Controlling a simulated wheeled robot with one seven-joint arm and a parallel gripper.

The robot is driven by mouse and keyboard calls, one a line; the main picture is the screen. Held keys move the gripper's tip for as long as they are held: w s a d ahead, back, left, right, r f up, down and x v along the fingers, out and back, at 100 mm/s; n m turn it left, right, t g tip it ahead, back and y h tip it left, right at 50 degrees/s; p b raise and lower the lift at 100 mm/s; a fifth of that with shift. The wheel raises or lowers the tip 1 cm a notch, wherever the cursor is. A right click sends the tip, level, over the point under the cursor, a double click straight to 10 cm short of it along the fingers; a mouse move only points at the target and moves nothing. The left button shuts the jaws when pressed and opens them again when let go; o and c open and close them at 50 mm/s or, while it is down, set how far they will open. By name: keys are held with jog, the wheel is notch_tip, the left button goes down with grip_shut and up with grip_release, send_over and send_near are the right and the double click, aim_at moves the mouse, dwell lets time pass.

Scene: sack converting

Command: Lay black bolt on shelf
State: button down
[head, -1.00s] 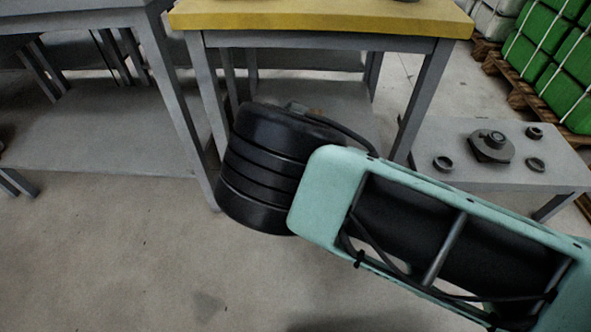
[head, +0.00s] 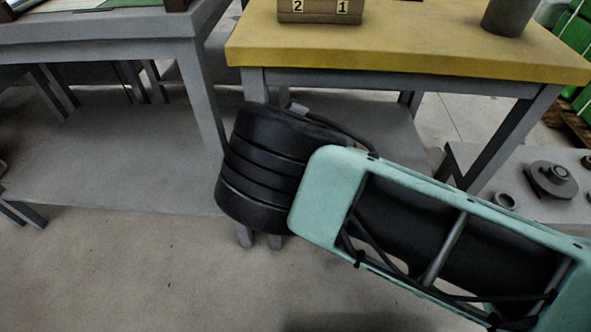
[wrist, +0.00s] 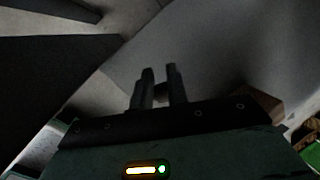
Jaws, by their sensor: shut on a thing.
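My gripper (wrist: 160,72) shows in the wrist view, its two dark fingers close together. A small dark piece (wrist: 162,90) sits between them low down; it is too dark to make out its shape, but it is where the black bolt would be held. In the head view my own arm hides the gripper and the bolt. A grey low shelf (head: 110,165) lies under the grey table on the left. Another grey shelf (head: 385,125) lies under the yellow-topped table, partly behind my arm. I cannot tell which shelf is meant.
The yellow-topped table (head: 420,58) bears a brown box (head: 320,10) marked 2 and 1 and a dark grey cylinder (head: 508,14). A low grey stand at right holds a flanged part (head: 550,180) and small rings. Table legs stand close beyond my arm. Floor at lower left is clear.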

jog(key=shift+f+b, duration=3)
jog(key=shift+b, duration=0.2)
jog(key=c, duration=1.3)
grip_release()
jog(key=shift+s, duration=0.1)
